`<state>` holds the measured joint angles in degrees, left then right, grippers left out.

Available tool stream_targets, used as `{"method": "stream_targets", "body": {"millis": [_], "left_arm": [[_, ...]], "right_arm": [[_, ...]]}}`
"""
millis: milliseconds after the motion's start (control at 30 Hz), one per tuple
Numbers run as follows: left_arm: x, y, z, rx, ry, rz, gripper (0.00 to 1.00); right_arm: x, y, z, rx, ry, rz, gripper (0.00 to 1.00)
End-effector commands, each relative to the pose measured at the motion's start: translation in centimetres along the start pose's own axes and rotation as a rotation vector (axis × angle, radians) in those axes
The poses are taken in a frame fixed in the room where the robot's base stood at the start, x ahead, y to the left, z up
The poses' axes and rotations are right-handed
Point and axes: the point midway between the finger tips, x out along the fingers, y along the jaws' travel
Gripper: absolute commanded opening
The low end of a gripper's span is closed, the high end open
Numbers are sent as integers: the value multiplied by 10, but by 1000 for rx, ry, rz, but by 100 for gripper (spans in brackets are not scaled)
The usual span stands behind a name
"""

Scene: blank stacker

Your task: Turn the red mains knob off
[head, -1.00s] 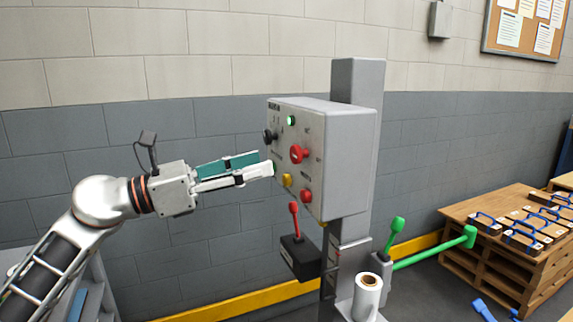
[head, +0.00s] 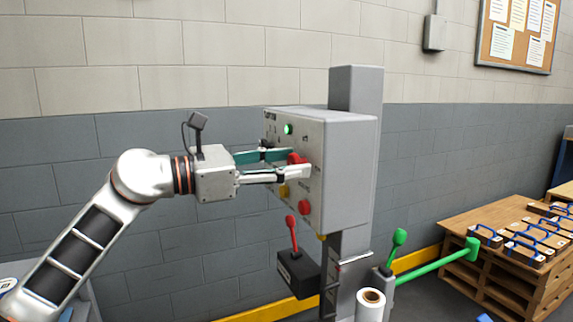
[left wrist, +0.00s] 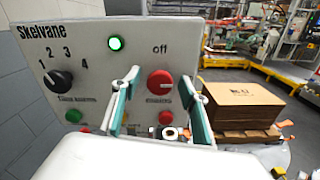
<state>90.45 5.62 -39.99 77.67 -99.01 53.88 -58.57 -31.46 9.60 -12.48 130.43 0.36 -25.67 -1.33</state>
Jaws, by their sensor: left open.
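The red mains knob (left wrist: 160,83) is on the grey control box (head: 345,165), with the word "off" printed above it in the left wrist view. In the head view the red knob (head: 295,158) shows between the fingers of my left gripper (head: 290,162). My left gripper is open, its fingers reaching to the panel face on either side of the knob. In the left wrist view the fingers (left wrist: 163,105) stand apart with the knob showing between them. Whether they touch it is not clear. My right gripper is not in view.
The panel also has a lit green lamp (left wrist: 116,43), a black numbered dial (left wrist: 57,80), and a red button (head: 305,207) below. Green handles (head: 398,240) and a loaded pallet (head: 500,245) stand to the right.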

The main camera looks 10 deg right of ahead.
Motion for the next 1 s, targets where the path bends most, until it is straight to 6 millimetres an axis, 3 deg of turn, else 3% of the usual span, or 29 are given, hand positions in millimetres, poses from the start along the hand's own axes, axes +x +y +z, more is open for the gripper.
{"method": "stream_targets", "body": {"millis": [233, 400, 667, 1000], "left_arm": [[1, 0, 1, 0, 0, 0, 44], [1, 0, 0, 0, -1, 0, 5], [1, 0, 2, -10, 0, 0, 5], [0, 0, 9, -162, 0, 1, 5]], "right_arm": [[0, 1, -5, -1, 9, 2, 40], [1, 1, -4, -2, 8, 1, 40], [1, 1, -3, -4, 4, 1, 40], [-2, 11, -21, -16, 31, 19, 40]]}}
